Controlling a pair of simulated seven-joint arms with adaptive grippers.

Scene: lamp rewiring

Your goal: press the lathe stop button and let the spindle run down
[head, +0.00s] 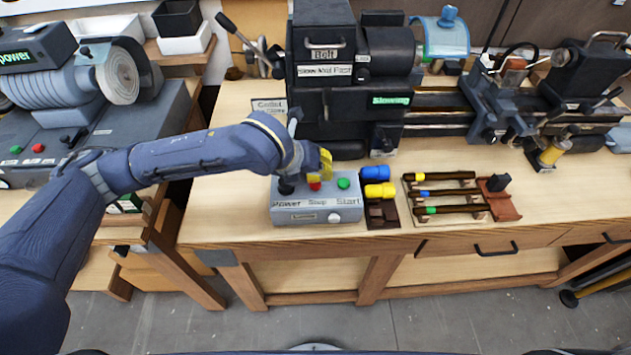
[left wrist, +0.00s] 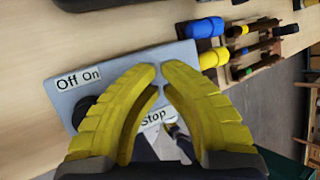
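The grey lathe control box (head: 315,212) sits at the front edge of the bench, labelled Power, Stop and Start. The red stop button (head: 315,185) shows just under my left gripper (head: 325,163), with the green start button (head: 343,183) to its right. The gripper's yellow fingers have their tips together, holding nothing; whether they touch the button I cannot tell. In the left wrist view the fingers (left wrist: 160,72) hide the buttons, and part of the Stop label (left wrist: 153,118) shows. A green sign on the lathe headstock (head: 392,100) reads "Slowing". My right gripper is out of view.
A black knob (head: 286,187) is on the box's left. Blue and yellow cylinders (head: 378,182) and a rack of tools (head: 440,195) stand close to the right. A bench grinder (head: 75,95) is on the left bench. Bare bench top lies left of the box.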

